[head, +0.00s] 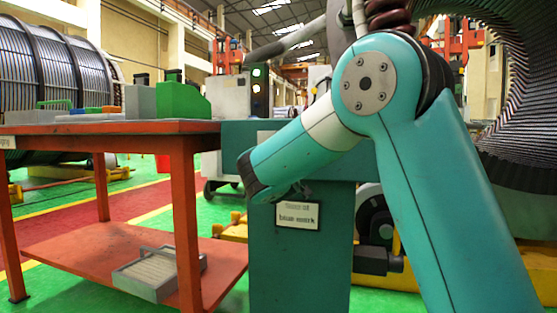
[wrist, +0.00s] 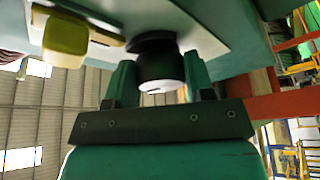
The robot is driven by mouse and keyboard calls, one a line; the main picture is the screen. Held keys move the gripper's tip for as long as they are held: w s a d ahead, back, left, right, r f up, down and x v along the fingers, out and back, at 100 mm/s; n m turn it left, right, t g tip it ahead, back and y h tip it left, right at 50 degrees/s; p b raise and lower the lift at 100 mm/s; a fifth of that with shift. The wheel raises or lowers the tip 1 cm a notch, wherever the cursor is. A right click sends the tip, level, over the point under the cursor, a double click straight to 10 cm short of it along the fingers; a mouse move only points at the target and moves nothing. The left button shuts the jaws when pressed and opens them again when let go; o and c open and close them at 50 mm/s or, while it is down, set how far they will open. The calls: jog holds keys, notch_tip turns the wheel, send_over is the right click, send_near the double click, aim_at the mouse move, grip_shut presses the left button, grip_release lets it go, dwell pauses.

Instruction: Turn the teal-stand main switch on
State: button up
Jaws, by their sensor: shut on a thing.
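The teal stand (head: 300,268) stands right of the orange table in the head view, with a small label plate (head: 298,215) on its front. In the wrist view, a black round knob (wrist: 161,66) with a small white mark on its end sits on a pale plate (wrist: 205,38); it appears to be the main switch. My gripper (wrist: 160,78) has one teal finger on each side of the knob and is shut on it. In the head view my arm hides the gripper and the switch.
A yellow-green block (wrist: 66,40) sits beside the knob on the plate. The orange table (head: 185,145) holds grey and green blocks (head: 182,100). A grey tray (head: 158,272) lies on its lower shelf. A large stator ring (head: 510,130) stands at right.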

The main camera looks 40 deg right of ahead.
dwell(0.3)
jog(key=o, duration=0.6)
jog(key=b+v, duration=0.5)
jog(key=v, duration=1.2)
jog(key=shift+a+f+b, duration=0.15)
jog(key=shift+b, duration=0.25)
